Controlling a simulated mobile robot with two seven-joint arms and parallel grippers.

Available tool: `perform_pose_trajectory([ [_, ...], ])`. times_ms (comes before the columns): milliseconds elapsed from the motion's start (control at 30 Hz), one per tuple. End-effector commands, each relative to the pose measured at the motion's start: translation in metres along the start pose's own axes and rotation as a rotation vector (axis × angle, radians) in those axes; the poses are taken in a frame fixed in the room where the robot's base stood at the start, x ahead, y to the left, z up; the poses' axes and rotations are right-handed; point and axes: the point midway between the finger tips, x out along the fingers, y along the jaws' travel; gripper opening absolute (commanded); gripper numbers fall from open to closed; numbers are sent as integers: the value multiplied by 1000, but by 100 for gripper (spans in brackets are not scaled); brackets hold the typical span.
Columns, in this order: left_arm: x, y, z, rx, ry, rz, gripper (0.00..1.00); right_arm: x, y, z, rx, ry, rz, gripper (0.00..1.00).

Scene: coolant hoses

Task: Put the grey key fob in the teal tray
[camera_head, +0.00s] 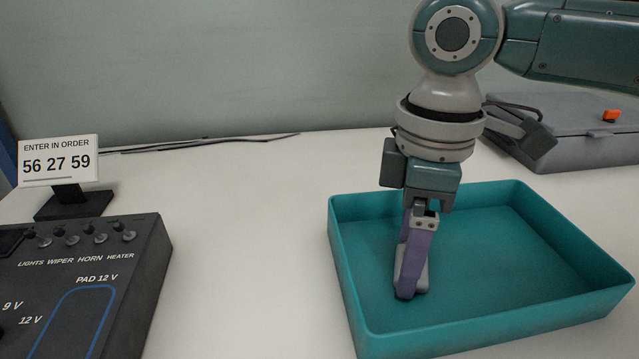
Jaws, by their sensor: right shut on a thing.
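The teal tray (500,328) stands on the white table at the right of the head view, open at the top. My right gripper (408,288) points down inside the tray, in its left part. Its purple fingers are shut on the grey key fob (424,279). Only a small grey part of the fob shows beside the fingers; the rest is hidden. The fob is low, close to the tray floor, but I cannot tell whether it touches it. My left gripper is not in view.
A dark switch panel (110,282) lies at the front left. A sign (58,160) reading 56 27 59 stands behind it. A grey case (590,145) with an orange button lies at the back right. Dark cables run along the wall. The table between panel and tray is clear.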

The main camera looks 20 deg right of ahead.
Motion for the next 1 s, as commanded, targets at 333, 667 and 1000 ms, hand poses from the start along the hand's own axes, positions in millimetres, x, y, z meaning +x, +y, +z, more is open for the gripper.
perform_pose_trajectory([
  [333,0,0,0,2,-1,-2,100,2,0,0,0,0,0,100],
  [667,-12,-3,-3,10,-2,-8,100,-31,1,0,0,2,1,100],
  [1000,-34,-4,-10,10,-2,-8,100,-103,0,-1,1,2,1,100],
])
